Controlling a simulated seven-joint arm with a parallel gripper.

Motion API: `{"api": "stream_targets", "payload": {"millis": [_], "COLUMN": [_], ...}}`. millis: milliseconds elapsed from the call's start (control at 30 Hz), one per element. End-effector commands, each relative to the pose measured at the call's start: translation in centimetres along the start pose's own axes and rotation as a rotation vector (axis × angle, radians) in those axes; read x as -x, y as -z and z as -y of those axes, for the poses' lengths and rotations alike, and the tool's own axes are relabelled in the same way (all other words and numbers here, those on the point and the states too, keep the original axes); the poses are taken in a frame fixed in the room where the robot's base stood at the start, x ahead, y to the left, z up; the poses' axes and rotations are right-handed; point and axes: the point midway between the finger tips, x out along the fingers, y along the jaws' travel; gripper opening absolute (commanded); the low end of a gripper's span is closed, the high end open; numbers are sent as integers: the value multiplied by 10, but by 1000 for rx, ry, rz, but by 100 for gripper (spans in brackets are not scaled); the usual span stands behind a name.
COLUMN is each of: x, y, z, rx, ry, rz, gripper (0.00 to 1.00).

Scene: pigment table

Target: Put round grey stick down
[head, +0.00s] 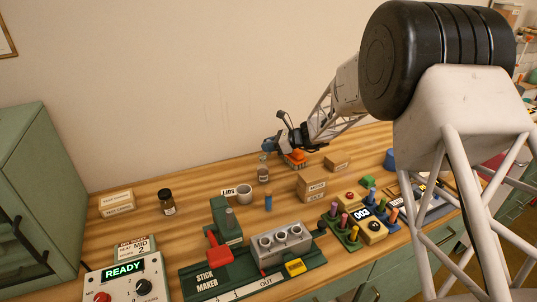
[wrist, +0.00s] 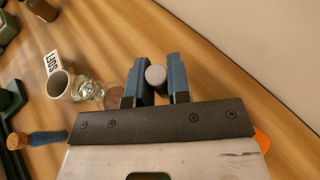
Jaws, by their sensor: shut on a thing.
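The round grey stick (wrist: 156,75) shows its grey round end in the wrist view. It sits between the two blue fingers of my gripper (wrist: 152,80), which are shut on it. In the head view my gripper (head: 269,146) is above the back of the wooden table, just behind and above a small glass bottle (head: 263,174).
A cup (head: 244,191) stands beside a small label card (head: 229,192). Cardboard boxes (head: 312,186) are to the right, the green stick maker (head: 215,258) in front. Bare wood lies left of the cup.

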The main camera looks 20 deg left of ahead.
Motion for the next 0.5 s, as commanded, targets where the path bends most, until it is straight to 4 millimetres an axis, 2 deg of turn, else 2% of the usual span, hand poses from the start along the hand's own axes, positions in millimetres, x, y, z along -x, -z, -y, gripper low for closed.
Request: {"api": "stream_targets", "payload": {"millis": [267,500], "x": [-2,-11], "y": [4,28], "z": [0,0], "rx": [-1,-2], "ry": [0,-1], "rz": [0,-1], "gripper": [0,0]}}
